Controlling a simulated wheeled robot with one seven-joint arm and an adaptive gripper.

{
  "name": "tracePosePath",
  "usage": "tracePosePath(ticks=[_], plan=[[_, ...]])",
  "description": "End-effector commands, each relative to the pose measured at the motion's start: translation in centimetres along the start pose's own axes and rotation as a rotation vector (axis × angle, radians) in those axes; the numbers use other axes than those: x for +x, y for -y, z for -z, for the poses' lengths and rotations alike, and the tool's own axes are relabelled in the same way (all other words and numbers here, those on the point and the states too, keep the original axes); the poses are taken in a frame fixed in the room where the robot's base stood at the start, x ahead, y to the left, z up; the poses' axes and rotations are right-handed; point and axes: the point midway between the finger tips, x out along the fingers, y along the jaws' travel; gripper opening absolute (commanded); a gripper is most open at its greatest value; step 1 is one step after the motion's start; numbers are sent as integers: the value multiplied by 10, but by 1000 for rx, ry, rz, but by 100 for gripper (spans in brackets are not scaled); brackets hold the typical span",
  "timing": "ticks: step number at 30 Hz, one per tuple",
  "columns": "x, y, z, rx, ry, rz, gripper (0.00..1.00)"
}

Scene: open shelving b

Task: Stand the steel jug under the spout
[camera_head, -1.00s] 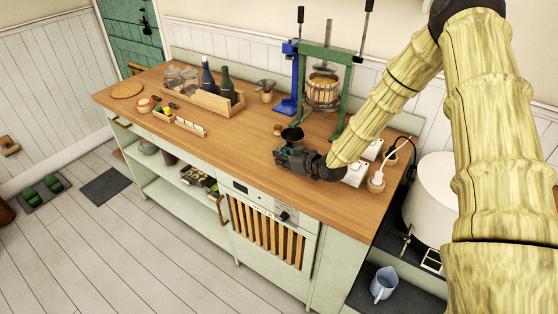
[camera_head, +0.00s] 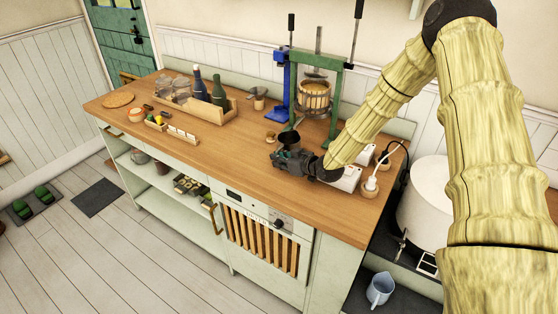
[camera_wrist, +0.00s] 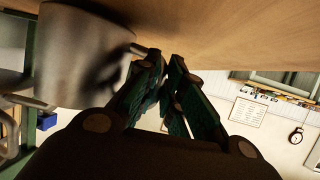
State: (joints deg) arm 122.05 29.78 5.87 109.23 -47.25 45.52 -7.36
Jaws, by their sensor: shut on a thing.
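The steel jug (camera_head: 289,141) is a dark grey metal vessel, upright in front of the green-framed press (camera_head: 314,98). In the wrist view the jug (camera_wrist: 80,58) fills the upper left, with its handle running towards my fingers. My gripper (camera_head: 279,159) is on the near side of the jug. In the wrist view my gripper (camera_wrist: 158,85) is shut on the jug's handle. I cannot tell whether the jug touches the counter. The press's spout is not clear at this size; the jug stands close before the press's lower part.
A small brown object (camera_head: 270,136) lies just left of the jug. White boxes (camera_head: 345,180) and a corded thing (camera_head: 370,187) crowd the counter's right end. A bottle crate (camera_head: 209,111) stands farther left. The counter's middle (camera_head: 215,148) is clear.

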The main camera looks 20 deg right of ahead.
Motion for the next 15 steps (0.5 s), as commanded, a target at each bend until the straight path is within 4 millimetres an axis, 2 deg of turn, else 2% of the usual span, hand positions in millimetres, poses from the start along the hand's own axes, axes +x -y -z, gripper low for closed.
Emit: tracePosePath(ticks=[15], plan=[[3,0,-6,-1,-1,0,0]])
